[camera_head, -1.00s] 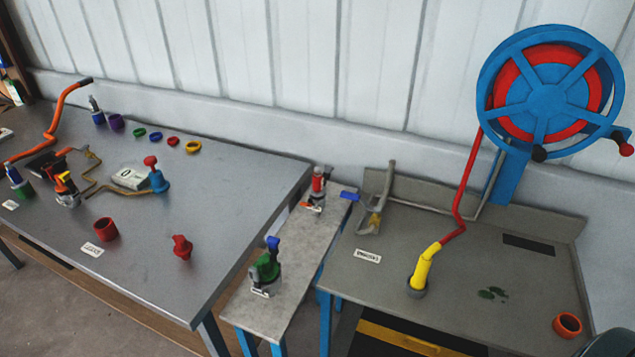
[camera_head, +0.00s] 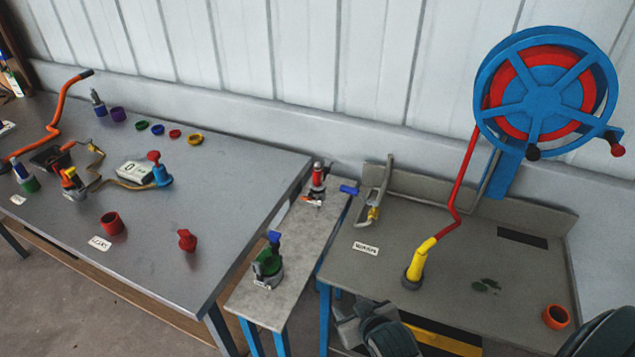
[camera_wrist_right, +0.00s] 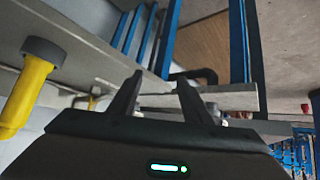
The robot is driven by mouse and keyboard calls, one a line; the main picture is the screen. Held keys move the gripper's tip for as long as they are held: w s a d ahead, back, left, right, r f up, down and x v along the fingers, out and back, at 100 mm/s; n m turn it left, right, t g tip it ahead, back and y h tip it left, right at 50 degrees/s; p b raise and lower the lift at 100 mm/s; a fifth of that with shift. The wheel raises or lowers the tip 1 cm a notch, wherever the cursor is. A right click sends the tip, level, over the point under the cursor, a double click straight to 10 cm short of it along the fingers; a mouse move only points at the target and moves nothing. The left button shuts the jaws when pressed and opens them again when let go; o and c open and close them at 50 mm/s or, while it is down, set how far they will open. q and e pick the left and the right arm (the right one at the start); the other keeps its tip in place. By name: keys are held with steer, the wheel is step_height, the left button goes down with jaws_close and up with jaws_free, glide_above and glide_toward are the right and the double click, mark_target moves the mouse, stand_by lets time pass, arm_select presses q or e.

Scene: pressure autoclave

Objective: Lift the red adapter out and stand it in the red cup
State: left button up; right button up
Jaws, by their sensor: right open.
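A red adapter-like piece (camera_head: 318,179) stands upright in a fitting at the back of the narrow bench. Its lower end is hidden. The red cup (camera_head: 112,223) stands upright on the left table behind a small label and looks empty. A second red piece (camera_head: 187,240) stands to its right on the same table. My right gripper (camera_wrist_right: 158,95) is open, with nothing between its fingers. In the head view it is low between the narrow bench and the right bench, well apart from the red pieces and cup. My left gripper is out of view.
A green fitting (camera_head: 268,262) stands at the front of the narrow bench (camera_head: 285,300). A yellow nozzle (camera_head: 416,262) on a red hose stands on the right bench, below a blue reel (camera_head: 545,92). An orange cup (camera_head: 556,316) is at right. The left table's front right is clear.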

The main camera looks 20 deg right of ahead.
steer(key=w+d+r+t, duration=0.1)
steer(key=w, duration=0.3)
steer(key=w+d+r+m+t, duration=0.1)
steer(key=w+r+t, duration=0.1)
steer(key=w, duration=0.3)
steer(key=w+d+r+t+h, duration=0.1)
steer(key=w+r, duration=0.1)
steer(key=w, duration=0.2)
steer(key=shift+w+d+r+t, duration=0.15)
steer(key=shift+d+t, duration=0.1)
steer(key=shift+t, duration=0.05)
steer(key=w+d+r+m+t+h, duration=0.1)
steer(key=w+r+t, duration=0.2)
steer(key=w+r, duration=0.2)
steer(key=w, duration=0.2)
steer(key=shift+w+d+r+t, duration=0.2)
steer(key=shift+w+r+t, duration=0.15)
steer(key=shift+r+t, duration=0.05)
